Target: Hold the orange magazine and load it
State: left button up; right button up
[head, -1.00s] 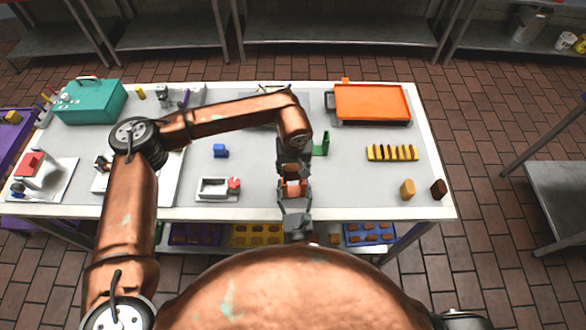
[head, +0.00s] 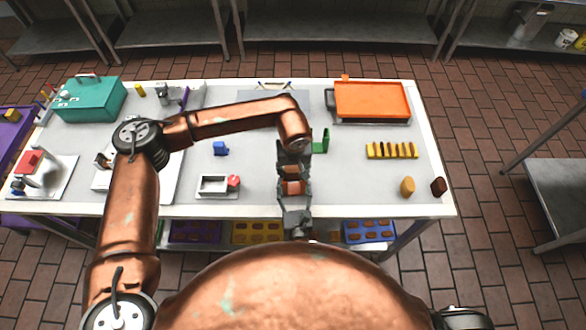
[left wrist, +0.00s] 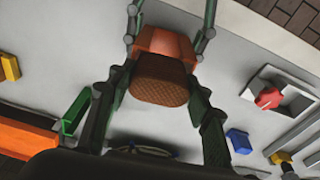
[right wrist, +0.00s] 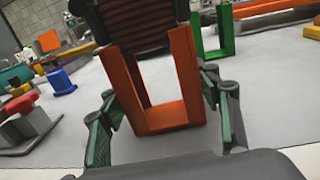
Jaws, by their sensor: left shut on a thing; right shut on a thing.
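The orange magazine (right wrist: 160,117) is a U-shaped frame held in my right gripper (right wrist: 165,125), whose fingers press its sides. My left gripper (left wrist: 160,85) is shut on a brown oval biscuit with a waffle texture (left wrist: 160,80). In the left wrist view the orange magazine (left wrist: 165,42) is right beyond the biscuit. In the right wrist view a dark ribbed biscuit (right wrist: 135,18) sits at the magazine's open top; I cannot tell how far inside it is. In the head view both grippers meet near the table's front edge, hiding much of the magazine.
A yellow rack (head: 392,152), a tan biscuit (head: 407,187) and a dark biscuit (head: 438,187) are right. A white fixture with a red knob (head: 218,187) stands left of the grippers.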

aim_at(293, 180)
pick_arm(q)
jog(key=shift+f, duration=0.15)
jog(key=o, duration=1.3)
jog(key=shift+o, duration=0.2)
notch_tip(293, 180, up, 12)
jog(key=s, duration=0.1)
jog(key=shift+s, duration=0.4)
pick_arm(e)
jog(key=o, duration=1.4)
jog(key=shift+c, duration=0.2)
